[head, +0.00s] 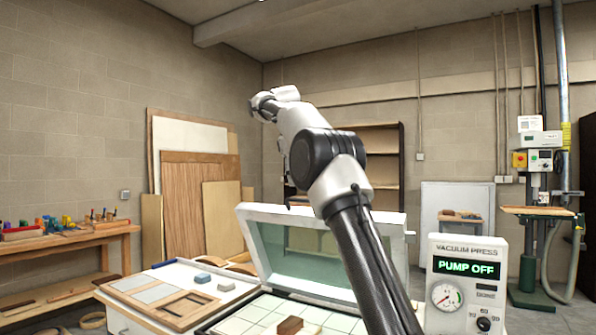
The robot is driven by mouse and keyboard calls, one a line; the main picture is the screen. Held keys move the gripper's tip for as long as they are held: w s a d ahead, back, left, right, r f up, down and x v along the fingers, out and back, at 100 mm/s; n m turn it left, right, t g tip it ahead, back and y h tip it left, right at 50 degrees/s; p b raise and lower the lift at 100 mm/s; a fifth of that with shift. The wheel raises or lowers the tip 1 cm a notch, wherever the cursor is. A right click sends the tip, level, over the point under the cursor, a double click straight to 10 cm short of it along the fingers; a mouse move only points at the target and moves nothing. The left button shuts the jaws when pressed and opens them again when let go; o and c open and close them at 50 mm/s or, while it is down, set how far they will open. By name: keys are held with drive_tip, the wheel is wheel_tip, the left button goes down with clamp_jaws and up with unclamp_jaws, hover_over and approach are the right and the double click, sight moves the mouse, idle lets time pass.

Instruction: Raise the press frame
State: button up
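The press frame (262,243) is white with a greenish see-through sheet. It stands tilted up at its back edge over the light, gridded press bed (262,311). A brown wooden block (290,325) sits on the bed. My arm crosses in front of the frame and hides part of its right half. The far end of my arm, with my gripper (264,104), is high above the frame, apart from it. Its fingers cannot be made out. The vacuum press control box (467,255) on the right reads PUMP OFF.
A side table (165,282) left of the press holds flat panels, a wooden frame and small blocks. A workbench (85,240) with tools stands far left. Wood sheets (220,215) lean on the back wall. A drill press (537,210) stands far right.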

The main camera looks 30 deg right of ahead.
drive_tip(key=shift+v, duration=1.5)
drive_tip(key=s+a+f+m+t+y, duration=0.1)
drive_tip(key=s+a+f, duration=0.1)
drive_tip(key=s, duration=0.7)
drive_tip(key=s+a+f+m+y, duration=0.1)
drive_tip(key=s+f+m, duration=0.1)
drive_tip(key=s, duration=0.7)
drive_tip(key=s+a+f+m, duration=0.1)
drive_tip(key=s+f+m, duration=0.1)
drive_tip(key=s+f, duration=0.9)
drive_tip(key=s+a+f+m+t+y, duration=0.1)
drive_tip(key=s+a+f, duration=0.1)
drive_tip(key=s+f, duration=1)
drive_tip(key=shift+s+a+m, duration=0.2)
drive_tip(key=shift+a+m, duration=0.05)
drive_tip(key=shift+m, duration=0.15)
